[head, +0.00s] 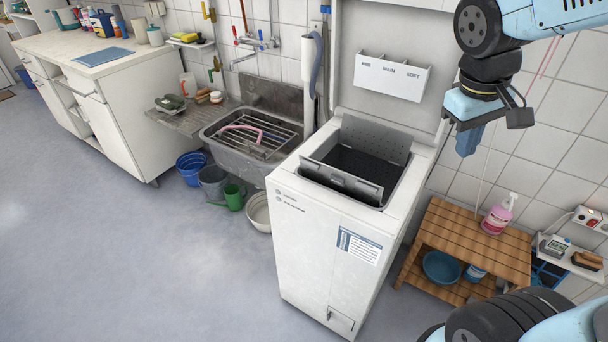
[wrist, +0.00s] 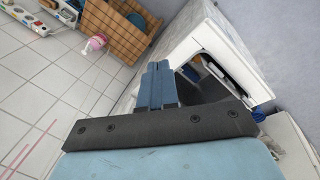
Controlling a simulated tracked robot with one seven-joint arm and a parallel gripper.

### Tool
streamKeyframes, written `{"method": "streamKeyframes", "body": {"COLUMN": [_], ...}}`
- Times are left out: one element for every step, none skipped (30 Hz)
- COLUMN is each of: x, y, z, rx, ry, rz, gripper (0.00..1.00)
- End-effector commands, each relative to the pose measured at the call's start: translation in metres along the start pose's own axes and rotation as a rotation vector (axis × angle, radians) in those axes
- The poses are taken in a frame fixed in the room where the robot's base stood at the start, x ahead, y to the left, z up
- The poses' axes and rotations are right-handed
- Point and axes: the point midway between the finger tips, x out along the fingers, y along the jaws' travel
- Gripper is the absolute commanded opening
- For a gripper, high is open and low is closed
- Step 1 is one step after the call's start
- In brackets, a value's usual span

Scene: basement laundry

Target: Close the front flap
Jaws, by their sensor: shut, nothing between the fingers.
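A white top-loading washing machine (head: 310,235) stands with its lid (head: 395,40) raised. In its top opening, the grey front flap (head: 342,181) stands up at a tilt along the near side. The perforated back flap (head: 377,137) stands up along the far side, and the dark drum inside (head: 362,164) shows between them. My gripper (head: 468,140) hangs high to the right of the machine, apart from both flaps, with its fingers shut and empty. In the wrist view, its blue fingertips (wrist: 158,68) point past the machine's opening (wrist: 208,82); I cannot clearly tell the flaps apart there.
A wooden slatted bench (head: 470,240) with a pink soap bottle (head: 498,214) stands right of the machine. A detergent caddy (head: 392,75) is on the raised lid. A metal sink (head: 250,140) is on the left. The floor in front (head: 130,250) is clear.

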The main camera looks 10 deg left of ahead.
Motion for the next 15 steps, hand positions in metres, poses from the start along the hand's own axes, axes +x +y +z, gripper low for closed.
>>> {"method": "streamKeyframes", "body": {"x": [0.008, 0.012, 0.018, 0.022, 0.025, 0.031, 0.035, 0.039, 0.044, 0.048, 0.051, 0.057, 0.060, 0.064, 0.069], "y": [-0.006, -0.009, -0.013, -0.015, -0.018, -0.023, -0.026, -0.030, -0.035, -0.039, -0.043, -0.048, -0.053, -0.057, -0.064], "z": [-0.009, -0.013, -0.018, -0.023, -0.027, -0.033, -0.037, -0.041, -0.047, -0.051, -0.056, -0.061, -0.065, -0.069, -0.075], "rx": [-0.059, -0.091, -0.134, -0.166, -0.198, -0.242, -0.275, -0.308, -0.352, -0.384, -0.418, -0.462, -0.494, -0.526, -0.570], "ry": [-0.040, -0.063, -0.092, -0.112, -0.133, -0.161, -0.182, -0.202, -0.228, -0.248, -0.266, -0.291, -0.310, -0.328, -0.351], "rz": [0.016, 0.029, 0.045, 0.060, 0.074, 0.094, 0.110, 0.126, 0.149, 0.167, 0.186, 0.212, 0.231, 0.253, 0.281], "gripper": [0.00, 0.00, 0.00, 0.00, 0.00, 0.00, 0.00, 0.00, 0.00, 0.00, 0.00, 0.00, 0.00, 0.00, 0.00]}}
